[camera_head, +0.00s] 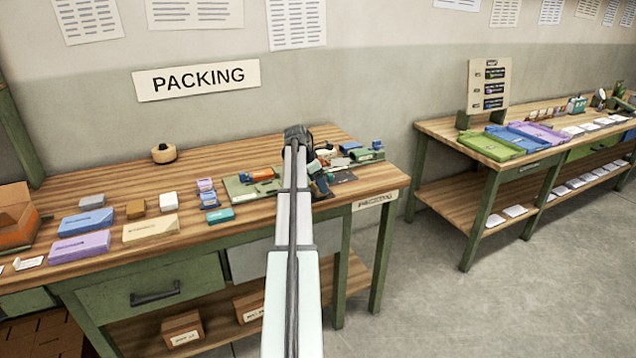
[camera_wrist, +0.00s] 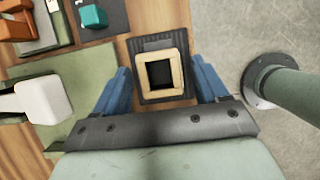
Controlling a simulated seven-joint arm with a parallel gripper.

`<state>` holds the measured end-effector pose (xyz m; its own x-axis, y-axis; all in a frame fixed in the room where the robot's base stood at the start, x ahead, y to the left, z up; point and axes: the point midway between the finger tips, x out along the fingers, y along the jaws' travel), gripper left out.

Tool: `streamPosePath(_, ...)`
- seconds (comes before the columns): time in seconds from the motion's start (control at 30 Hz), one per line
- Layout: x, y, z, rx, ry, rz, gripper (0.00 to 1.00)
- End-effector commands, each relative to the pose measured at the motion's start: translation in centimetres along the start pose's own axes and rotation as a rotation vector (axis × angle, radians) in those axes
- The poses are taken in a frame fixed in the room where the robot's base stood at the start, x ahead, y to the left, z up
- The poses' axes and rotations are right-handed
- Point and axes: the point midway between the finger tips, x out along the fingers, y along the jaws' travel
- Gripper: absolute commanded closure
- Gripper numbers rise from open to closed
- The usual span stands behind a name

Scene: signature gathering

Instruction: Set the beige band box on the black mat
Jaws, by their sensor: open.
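The beige band box (camera_wrist: 161,55) shows in the wrist view as a beige square rim around a dark centre. It appears to lie on the black mat (camera_wrist: 140,82), a dark ribbed sheet whose border shows around it; contact with it cannot be told for sure. My gripper (camera_wrist: 160,68) is open, with one blue finger to the left of the box and one to the right, both apart from it. In the head view my gripper (camera_head: 321,184) is over the right part of the packing table, and my arm hides much of the spot; the box cannot be made out there.
The packing table (camera_head: 290,205) has a green board with tools (camera_head: 240,188) left of my arm and several boxes farther left. In the wrist view a teal block (camera_wrist: 93,16) and a white block (camera_wrist: 42,100) are left of my gripper.

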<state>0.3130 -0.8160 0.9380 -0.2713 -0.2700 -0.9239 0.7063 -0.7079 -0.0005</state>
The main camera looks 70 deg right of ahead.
Motion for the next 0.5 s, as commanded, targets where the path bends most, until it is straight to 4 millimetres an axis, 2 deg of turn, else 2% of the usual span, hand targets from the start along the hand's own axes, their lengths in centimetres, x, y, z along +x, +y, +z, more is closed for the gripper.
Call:
streamPosePath(0.13, -0.5, 0.0, 0.1, 0.0, 0.0, 0.001, 0.27)
streamPosePath(0.27, -1.9, 0.0, 0.1, 0.0, 0.0, 0.001, 0.27)
streamPosePath(0.5, -6.4, 0.1, 0.1, 0.0, -0.001, 0.002, 0.27)
